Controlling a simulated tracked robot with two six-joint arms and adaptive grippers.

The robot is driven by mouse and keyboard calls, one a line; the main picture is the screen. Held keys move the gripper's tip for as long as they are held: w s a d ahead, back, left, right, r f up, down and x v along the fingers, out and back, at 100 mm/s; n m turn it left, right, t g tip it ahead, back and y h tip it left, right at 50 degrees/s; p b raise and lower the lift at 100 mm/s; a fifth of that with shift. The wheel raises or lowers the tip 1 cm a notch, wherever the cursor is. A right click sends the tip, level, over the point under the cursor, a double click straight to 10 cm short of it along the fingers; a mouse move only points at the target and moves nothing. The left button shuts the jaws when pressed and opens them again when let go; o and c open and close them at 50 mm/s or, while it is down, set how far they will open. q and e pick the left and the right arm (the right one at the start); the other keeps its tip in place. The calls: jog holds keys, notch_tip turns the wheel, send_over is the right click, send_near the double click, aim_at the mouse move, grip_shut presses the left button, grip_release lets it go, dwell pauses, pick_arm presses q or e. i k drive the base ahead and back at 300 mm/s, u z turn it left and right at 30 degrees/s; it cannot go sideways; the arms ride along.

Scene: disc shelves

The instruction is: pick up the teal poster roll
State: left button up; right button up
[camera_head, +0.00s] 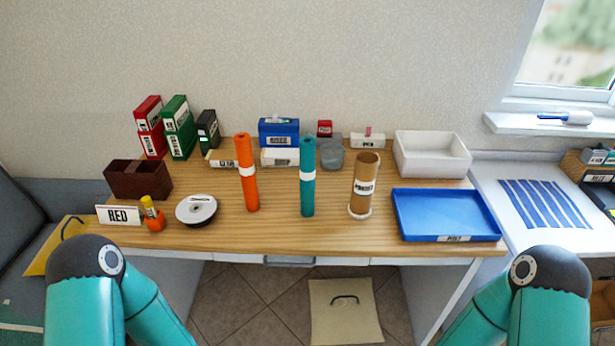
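The teal poster roll (307,191) stands upright on the wooden table, with a white band around its upper part. It is right of the upright orange poster roll (249,188) and left of a brown cardboard tube (364,184) with a label. Nothing of mine touches it. My teal arms show at the lower left and lower right, in front of the table. Both grippers are outside the view.
A blue tray (403,236) and a white bin (467,162) are at the table's right. A spool (197,209), an orange bottle (154,222) and a RED sign (118,215) are at front left. Boxes stand behind the rolls. The table in front of the rolls is clear.

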aim_at(306, 144)
jog(key=z, duration=1.85)
jog(key=i, duration=0.15)
jog(key=u, duration=3.4)
jog(key=k, duration=0.5)
jog(key=z, duration=0.45)
jog(key=i, duration=0.8)
